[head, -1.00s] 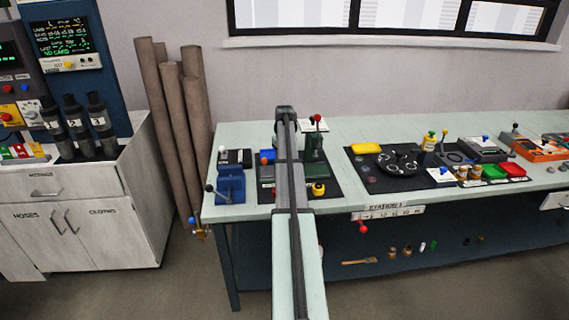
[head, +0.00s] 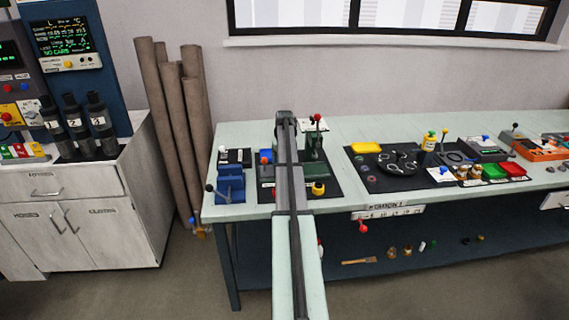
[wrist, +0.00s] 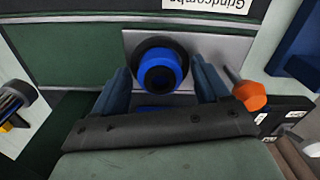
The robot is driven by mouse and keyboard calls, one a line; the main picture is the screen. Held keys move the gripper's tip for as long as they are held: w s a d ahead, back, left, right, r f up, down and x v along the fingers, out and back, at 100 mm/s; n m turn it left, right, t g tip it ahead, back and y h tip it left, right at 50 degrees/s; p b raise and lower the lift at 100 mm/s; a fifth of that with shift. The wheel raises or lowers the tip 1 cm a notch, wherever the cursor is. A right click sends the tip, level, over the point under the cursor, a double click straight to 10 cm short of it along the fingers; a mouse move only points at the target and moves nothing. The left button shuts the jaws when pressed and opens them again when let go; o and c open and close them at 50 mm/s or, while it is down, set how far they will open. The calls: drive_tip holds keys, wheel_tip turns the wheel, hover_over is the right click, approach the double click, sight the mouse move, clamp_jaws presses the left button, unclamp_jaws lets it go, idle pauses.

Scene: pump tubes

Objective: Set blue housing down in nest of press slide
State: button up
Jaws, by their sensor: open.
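The blue housing (wrist: 161,69) is a round blue part with a dark hole, seen end-on in the wrist view. A black ring shows around it, against a light grey plate (wrist: 205,47) that may be the press slide. My gripper (wrist: 163,82) is open, with one finger on each side of the housing and visible gaps between. I cannot tell how the housing is seated; the nest is not clearly visible. In the head view the green press (head: 314,147) stands just right of my arm, which hides the gripper and housing.
An orange-tipped lever (wrist: 249,95) is close to the right finger in the wrist view. A blue vise (head: 230,184) stands left of the press on the bench. A black mat with a dark round fixture (head: 398,163) lies to the right. Bare bench surface shows behind the mat.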

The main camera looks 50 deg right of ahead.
drive_tip(key=shift+r, duration=0.1)
wheel_tip(320, 180, up, 12)
idle(0.6)
idle(0.4)
